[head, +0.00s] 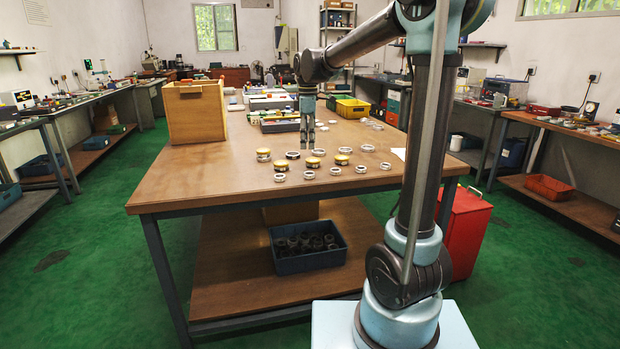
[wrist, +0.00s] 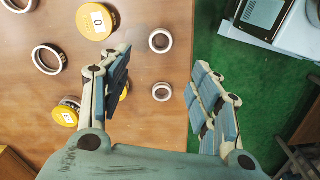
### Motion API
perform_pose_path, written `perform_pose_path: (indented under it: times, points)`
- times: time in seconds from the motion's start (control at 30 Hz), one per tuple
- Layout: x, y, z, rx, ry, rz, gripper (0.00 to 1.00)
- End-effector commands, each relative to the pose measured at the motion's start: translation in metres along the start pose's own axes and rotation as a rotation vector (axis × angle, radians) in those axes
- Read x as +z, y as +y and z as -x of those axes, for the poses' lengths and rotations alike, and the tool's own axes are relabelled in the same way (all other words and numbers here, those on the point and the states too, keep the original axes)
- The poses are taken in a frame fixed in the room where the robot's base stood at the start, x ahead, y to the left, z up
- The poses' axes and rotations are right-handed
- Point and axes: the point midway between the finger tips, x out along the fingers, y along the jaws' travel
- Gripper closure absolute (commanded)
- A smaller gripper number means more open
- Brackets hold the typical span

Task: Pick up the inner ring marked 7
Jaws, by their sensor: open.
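Several bearing rings lie on the wooden table (head: 190,187) in the head view, some plain silver and some with yellow tops. No 7 can be read on any of them, so I cannot tell which ring is marked 7. My gripper (head: 308,143) is above the table among the rings. In the wrist view my gripper (wrist: 163,65) is open and empty, its fingers wide apart. Two small silver rings, an upper one (wrist: 151,41) and a lower one (wrist: 154,92), show in the gap between the fingers. A yellow-topped piece (wrist: 88,28) at upper left has a white label reading 0.
Two larger dark-edged rings, one (wrist: 36,64) at left, lie farther from the fingers. Another yellow piece (wrist: 65,116) is partly seen beside the left finger. The table edge runs close right of the small rings, with green floor (wrist: 240,75) beyond. A wooden box (head: 195,112) stands at the table's left.

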Motion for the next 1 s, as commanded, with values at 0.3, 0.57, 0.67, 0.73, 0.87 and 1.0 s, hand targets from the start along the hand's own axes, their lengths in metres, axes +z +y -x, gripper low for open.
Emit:
perform_pose_path:
  times: [0.3,0.57,0.67,0.73,0.87,1.0]
  points:
    - [0.000,0.000,-0.050,0.000,0.000,-0.001,0.43]
    - [0.001,0.000,-0.066,0.000,0.000,-0.001,0.43]
    - [0.002,0.000,-0.074,0.000,0.000,-0.001,0.43]
    - [0.003,0.001,-0.084,0.000,0.000,-0.001,0.43]
    - [0.004,0.001,-0.101,0.000,0.000,0.000,0.43]
    - [0.004,0.001,-0.113,0.000,0.000,0.000,0.43]
